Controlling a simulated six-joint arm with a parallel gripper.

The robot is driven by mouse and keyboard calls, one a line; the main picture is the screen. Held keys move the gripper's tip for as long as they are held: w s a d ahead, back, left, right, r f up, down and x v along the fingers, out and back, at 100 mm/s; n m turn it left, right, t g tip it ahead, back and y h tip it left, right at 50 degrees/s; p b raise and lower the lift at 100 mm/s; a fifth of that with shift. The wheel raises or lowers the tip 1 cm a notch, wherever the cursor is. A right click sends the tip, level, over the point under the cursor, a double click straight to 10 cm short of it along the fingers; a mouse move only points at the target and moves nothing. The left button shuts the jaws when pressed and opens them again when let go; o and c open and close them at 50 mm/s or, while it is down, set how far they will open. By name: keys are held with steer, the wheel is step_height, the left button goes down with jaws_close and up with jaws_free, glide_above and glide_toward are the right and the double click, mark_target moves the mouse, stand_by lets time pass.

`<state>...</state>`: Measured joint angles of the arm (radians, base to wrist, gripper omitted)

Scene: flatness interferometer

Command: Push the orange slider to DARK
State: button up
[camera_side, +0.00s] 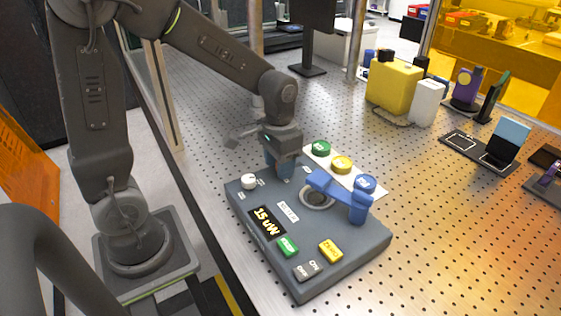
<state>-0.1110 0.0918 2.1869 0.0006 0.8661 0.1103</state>
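A grey console (340,275) lies on the perforated table, with a lit display (267,220) reading about "15 uW". I cannot make out an orange slider or a DARK mark; my gripper covers part of the console's far edge. A yellow block (330,250) and a green block (288,246) sit on the near part of the console, their lettering too small to read surely. My gripper (281,172) points down at the console's far side, right of a white knob (249,181). Its fingertips are too small and partly hidden to show their opening.
A blue arm-like part (338,192) stands over a round opening on the console. Behind it, a white strip (375,190) holds green, yellow and blue round pieces. Yellow and white boxes (393,88) stand farther back.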

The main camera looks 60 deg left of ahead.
step_height(320, 180, up, 14)
steer(key=shift+f, duration=0.1)
stand_by(0.6)
steer(key=s+d+t, duration=0.1)
steer(key=s+t, duration=0.1)
steer(key=s, duration=0.2)
steer(key=s+d+f+t, duration=0.1)
steer(key=s, duration=0.3)
steer(key=s+d+f+t, duration=0.1)
steer(key=s+t, duration=0.1)
steer(key=s, duration=0.2)
steer(key=shift+d+f+t, duration=0.15)
steer(key=shift+d+t, duration=0.15)
steer(key=shift+w, duration=0.1)
steer(key=shift+c, duration=0.2)
stand_by(2.9)
